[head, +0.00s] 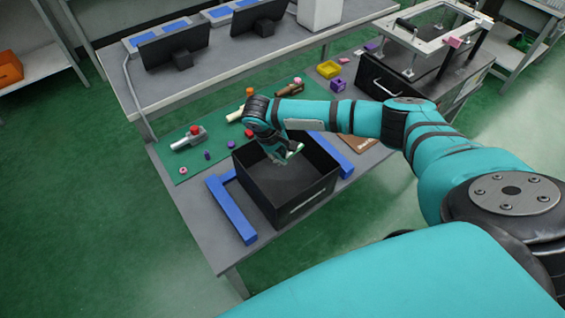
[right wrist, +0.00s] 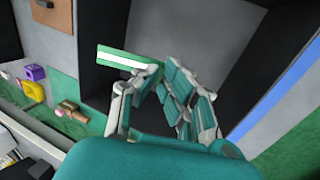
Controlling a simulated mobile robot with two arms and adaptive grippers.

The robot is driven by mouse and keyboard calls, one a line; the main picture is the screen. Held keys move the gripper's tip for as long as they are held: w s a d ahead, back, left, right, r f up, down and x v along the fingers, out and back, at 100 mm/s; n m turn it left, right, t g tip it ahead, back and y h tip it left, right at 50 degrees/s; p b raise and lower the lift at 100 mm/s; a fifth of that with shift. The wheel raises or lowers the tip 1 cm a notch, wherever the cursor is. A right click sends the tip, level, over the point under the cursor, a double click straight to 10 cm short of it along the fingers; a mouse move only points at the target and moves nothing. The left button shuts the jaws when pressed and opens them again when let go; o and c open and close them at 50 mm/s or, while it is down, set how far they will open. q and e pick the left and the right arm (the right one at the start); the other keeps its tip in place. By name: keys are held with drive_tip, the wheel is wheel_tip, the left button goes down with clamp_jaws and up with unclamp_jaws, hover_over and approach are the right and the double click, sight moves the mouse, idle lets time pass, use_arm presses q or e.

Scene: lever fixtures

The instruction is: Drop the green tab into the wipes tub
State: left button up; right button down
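The green tab (right wrist: 122,60), with a white stripe along it, shows at the fingertips of my right gripper (right wrist: 158,75) in the right wrist view. The fingers are closed in around its right end, and the tab sticks out to the left. In the head view my right gripper (head: 290,153) points down over the open black tub (head: 306,202), which has a pale label on its front. The tub's dark grey floor shows beneath the fingers, and the tab is above it. My left gripper is not in view.
Blue rails (head: 231,211) flank the tub on the table. A green mat (head: 215,165) behind it holds a grey tool with a red knob (head: 190,139), small purple pieces and a pink ring (head: 183,170).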

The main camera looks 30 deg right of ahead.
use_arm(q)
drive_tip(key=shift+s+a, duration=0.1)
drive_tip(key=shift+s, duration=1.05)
use_arm(e)
drive_tip(key=c, duration=1.4)
unclamp_jaws()
drive_tip(key=shift+a+r, duration=0.1)
drive_tip(key=shift+r, duration=0.1)
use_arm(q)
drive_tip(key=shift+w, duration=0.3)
use_arm(e)
drive_tip(key=v, duration=1.1)
drive_tip(key=shift+r, duration=0.3)
